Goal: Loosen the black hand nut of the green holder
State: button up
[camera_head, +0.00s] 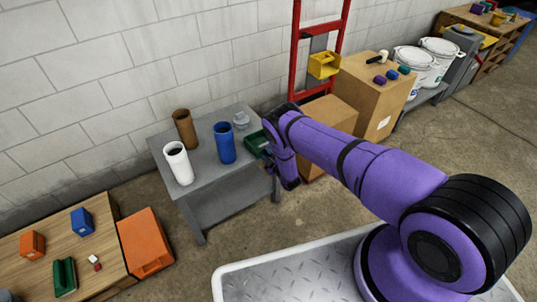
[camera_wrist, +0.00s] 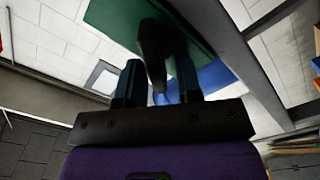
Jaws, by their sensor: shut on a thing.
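The green holder (camera_head: 257,140) is at the right edge of the grey table (camera_head: 205,190), partly hidden by my arm in the head view. In the wrist view, the green holder (camera_wrist: 112,14) fills the top middle. The black hand nut (camera_wrist: 153,48) points down from it, dark and in shadow. My gripper (camera_wrist: 159,75) has one finger on each side of the nut and is shut on it. In the head view, the nut and the fingertips are hidden or too small to make out.
A blue cup (camera_head: 224,143), a white cup (camera_head: 178,163) and a brown cup (camera_head: 185,128) stand on the grey table. A cardboard box (camera_head: 326,116) and red frame (camera_head: 298,45) are close behind my arm. An orange bin (camera_head: 144,243) stands at lower left.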

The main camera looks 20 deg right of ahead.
jog(key=n, duration=0.3)
jog(key=shift+s+a+f+n, duration=0.15)
jog(key=shift+a+f+n, duration=0.05)
jog(key=shift+f+n, duration=0.3)
jog(key=shift+n, duration=0.8)
jog(key=shift+f+n, duration=0.15)
jog(key=shift+n, duration=0.75)
jog(key=o, duration=0.6)
jog(key=shift+c, duration=0.2)
jog(key=v, duration=1)
jog(key=shift+s+d, duration=0.15)
jog(key=shift+s, duration=0.25)
